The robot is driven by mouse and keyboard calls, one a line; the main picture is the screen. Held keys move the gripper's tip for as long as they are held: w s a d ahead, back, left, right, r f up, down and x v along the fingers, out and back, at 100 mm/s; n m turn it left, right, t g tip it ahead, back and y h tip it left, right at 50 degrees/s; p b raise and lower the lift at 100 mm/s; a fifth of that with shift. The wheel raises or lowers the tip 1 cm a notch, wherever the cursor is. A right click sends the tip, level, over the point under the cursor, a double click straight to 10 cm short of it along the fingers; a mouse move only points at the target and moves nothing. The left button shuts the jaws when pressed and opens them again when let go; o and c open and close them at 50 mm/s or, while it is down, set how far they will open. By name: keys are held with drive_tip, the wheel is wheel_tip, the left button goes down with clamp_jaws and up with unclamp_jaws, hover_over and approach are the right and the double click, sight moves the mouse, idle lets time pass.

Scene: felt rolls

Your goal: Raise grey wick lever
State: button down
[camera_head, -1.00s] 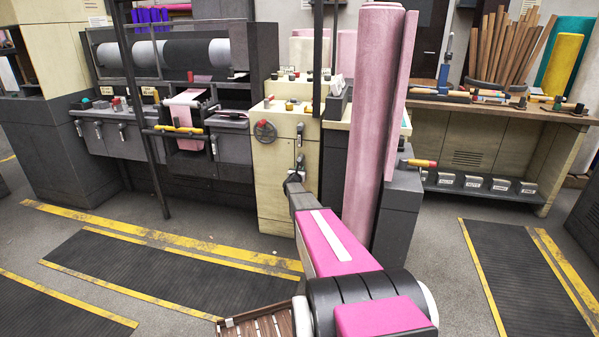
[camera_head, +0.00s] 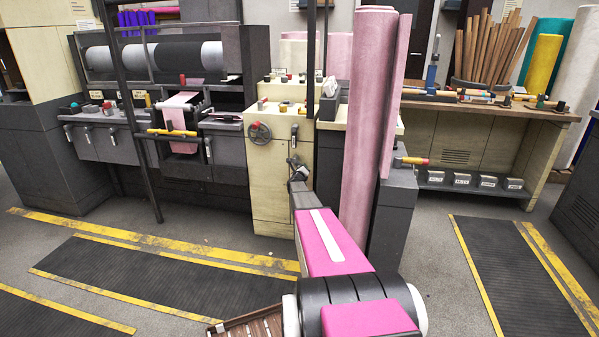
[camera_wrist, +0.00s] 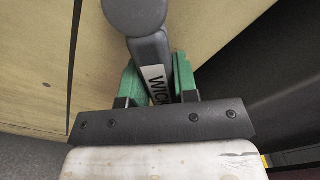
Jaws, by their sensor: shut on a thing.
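The grey wick lever (camera_wrist: 150,48) has a rounded grey head and a pale label showing the letters "WIC". In the wrist view my gripper (camera_wrist: 158,82) has its green fingers on both sides of the lever's shaft, over the label, and is shut on it. The lever's head sticks out beyond the fingers. In the head view my gripper (camera_head: 297,168) is small, at the front of the cream cabinet (camera_head: 268,190), below another small lever. My arm hides part of the cabinet, and the lever's exact tilt is hard to tell.
A dark handwheel (camera_head: 259,133) is on the cabinet, left of my gripper. A tall pink felt roll (camera_head: 366,130) stands close to the right of my arm. A dark post (camera_head: 130,110) rises at the left. A striped floor mat (camera_head: 150,285) lies at the lower left.

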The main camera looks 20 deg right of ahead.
drive_tip(key=shift+s+d+r+n, duration=0.1)
drive_tip(key=shift+d+r+n, duration=0.15)
drive_tip(key=shift+n, duration=0.35)
drive_tip(key=shift+s+d+r+n, duration=0.15)
drive_tip(key=shift+r+n, duration=0.15)
drive_tip(key=shift+n, duration=0.3)
drive_tip(key=c, duration=0.9)
unclamp_jaws()
drive_tip(key=v, duration=1)
drive_tip(key=shift+s+a, duration=0.25)
